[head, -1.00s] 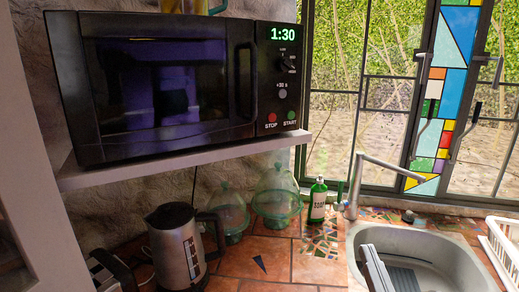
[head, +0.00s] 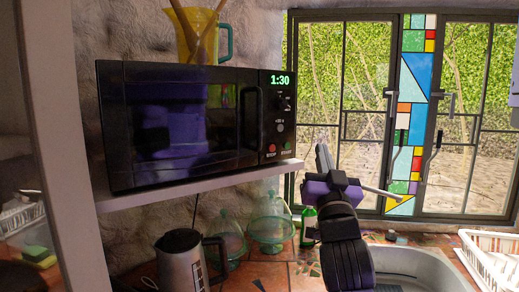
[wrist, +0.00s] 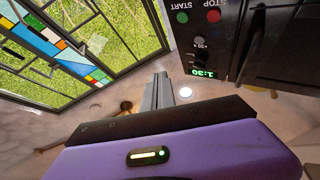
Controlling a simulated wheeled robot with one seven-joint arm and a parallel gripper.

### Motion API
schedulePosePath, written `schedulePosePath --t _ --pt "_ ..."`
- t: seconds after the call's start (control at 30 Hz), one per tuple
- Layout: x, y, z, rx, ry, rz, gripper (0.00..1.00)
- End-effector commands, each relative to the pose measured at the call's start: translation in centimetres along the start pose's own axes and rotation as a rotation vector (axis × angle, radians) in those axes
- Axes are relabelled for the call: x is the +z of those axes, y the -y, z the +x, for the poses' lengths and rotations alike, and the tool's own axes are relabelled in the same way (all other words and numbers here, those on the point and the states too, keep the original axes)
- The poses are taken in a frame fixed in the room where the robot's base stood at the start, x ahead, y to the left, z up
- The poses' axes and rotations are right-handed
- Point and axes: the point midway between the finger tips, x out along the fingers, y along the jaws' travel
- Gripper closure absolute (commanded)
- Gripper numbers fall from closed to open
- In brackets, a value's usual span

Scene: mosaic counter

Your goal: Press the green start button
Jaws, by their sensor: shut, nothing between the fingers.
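The black microwave (head: 180,120) stands on a shelf, its door closed and its display reading 1:30. The green start button (head: 288,146) is at the lower right of its panel, beside the red stop button (head: 272,147). In the wrist view, the green button (wrist: 183,18) shows at the top, with the panel upside down. My gripper (head: 321,148) is shut and empty, to the right of the green button and apart from it in the picture. In the wrist view, its fingers (wrist: 161,80) point toward the window wall, below the button.
The shelf (head: 200,185) juts out under the microwave. A yellow pitcher (head: 200,40) stands on top of it. Below are a kettle (head: 180,258), glass domes (head: 268,225) and a green bottle (head: 308,226). A sink (head: 420,265), faucet and window are to the right.

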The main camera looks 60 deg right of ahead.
Motion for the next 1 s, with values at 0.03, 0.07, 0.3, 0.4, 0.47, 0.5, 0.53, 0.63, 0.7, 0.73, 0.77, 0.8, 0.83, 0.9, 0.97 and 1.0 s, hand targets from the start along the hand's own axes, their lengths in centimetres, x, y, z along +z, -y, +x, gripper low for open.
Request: schedulePosePath --t 0.03,0.07,0.3,0.4,0.47,0.5,0.53,0.63,0.7,0.73,0.77,0.8,0.83,0.9,0.97,1.0 --pt "0.5 -0.4 0.0 0.015 0.018 0.008 1.0" --pt "0.7 -0.6 0.0 0.022 0.027 0.015 1.0" --pt "1.2 -0.8 -0.1 0.034 0.047 0.046 1.0" --pt "1.2 -0.8 -0.1 0.034 0.046 0.045 1.0" --pt "1.2 -0.8 -0.1 0.033 0.046 0.045 1.0" --pt "1.2 -0.8 -0.1 0.033 0.046 0.045 1.0" --pt "1.3 -0.8 -0.1 0.033 0.046 0.045 1.0" --pt "1.4 -0.6 0.1 0.033 0.045 0.044 1.0" --pt "1.7 -0.3 0.5 0.032 0.045 0.044 1.0" --pt "1.9 -0.2 0.7 0.032 0.045 0.045 1.0" --pt "2.1 0.0 0.9 0.032 0.046 0.046 1.0" --pt "2.3 0.2 1.2 0.032 0.045 0.045 1.0" --pt "2.5 0.4 1.5 0.032 0.045 0.044 1.0" --pt "3.0 0.9 2.1 0.031 0.045 0.045 1.0" --pt "3.5 1.3 2.7 0.031 0.045 0.044 1.0" --pt "3.8 1.6 3.1 0.031 0.046 0.045 1.0"
